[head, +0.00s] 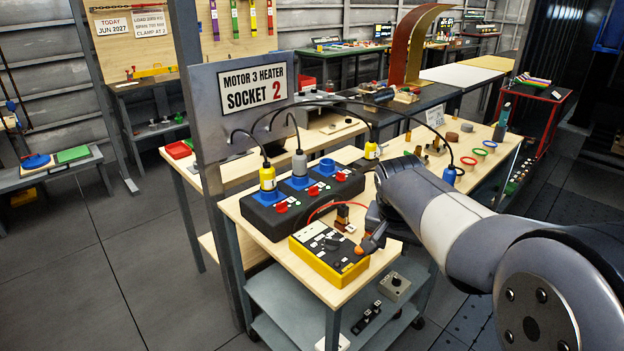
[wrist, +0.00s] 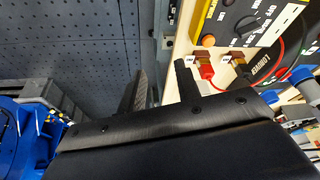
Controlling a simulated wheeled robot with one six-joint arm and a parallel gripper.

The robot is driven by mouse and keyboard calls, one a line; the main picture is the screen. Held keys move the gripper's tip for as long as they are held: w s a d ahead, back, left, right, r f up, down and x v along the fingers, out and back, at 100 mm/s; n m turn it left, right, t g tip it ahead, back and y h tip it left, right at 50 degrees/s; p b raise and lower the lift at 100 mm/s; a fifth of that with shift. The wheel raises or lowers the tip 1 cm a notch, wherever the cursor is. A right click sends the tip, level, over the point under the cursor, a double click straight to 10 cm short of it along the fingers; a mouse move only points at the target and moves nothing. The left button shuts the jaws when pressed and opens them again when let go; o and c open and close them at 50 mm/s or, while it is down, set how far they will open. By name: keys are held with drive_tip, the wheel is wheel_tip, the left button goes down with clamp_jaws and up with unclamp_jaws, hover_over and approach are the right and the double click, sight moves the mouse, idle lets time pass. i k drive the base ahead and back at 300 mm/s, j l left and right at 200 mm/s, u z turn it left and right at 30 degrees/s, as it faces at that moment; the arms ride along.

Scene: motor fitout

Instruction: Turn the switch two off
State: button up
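A black socket block (head: 303,205) stands on the wooden bench below a sign reading "MOTOR 3 HEATER SOCKET 2". It has blue sockets and a row of red switches along its front; the middle red switch is here (head: 313,190). Switch numbers and positions are too small to read. A yellow plug (head: 267,178) and a grey plug (head: 299,162) sit in two sockets; the third socket (head: 327,167) looks empty. My gripper (head: 372,240) is over the right side of the yellow tester, apart from the block. In the wrist view its fingers (wrist: 162,88) stand apart with nothing seen between them.
The yellow tester (head: 328,255) with a black face lies in front of the block. Black cables arch over the block from the sign panel (head: 235,110). Coloured rings (head: 480,151) lie further right.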

sight(313, 191)
drive_tip(key=i+j+z, duration=0.1)
drive_tip(key=j, duration=0.25)
drive_tip(key=i+j+z, duration=0.25)
drive_tip(key=j, duration=0.5)
drive_tip(key=i+j+z, duration=0.1)
drive_tip(key=i+j, duration=0.15)
drive_tip(key=j, duration=0.15)
drive_tip(key=i+j+z, duration=0.15)
drive_tip(key=j, duration=0.25)
drive_tip(key=j+z, duration=0.1)
drive_tip(key=j, duration=0.3)
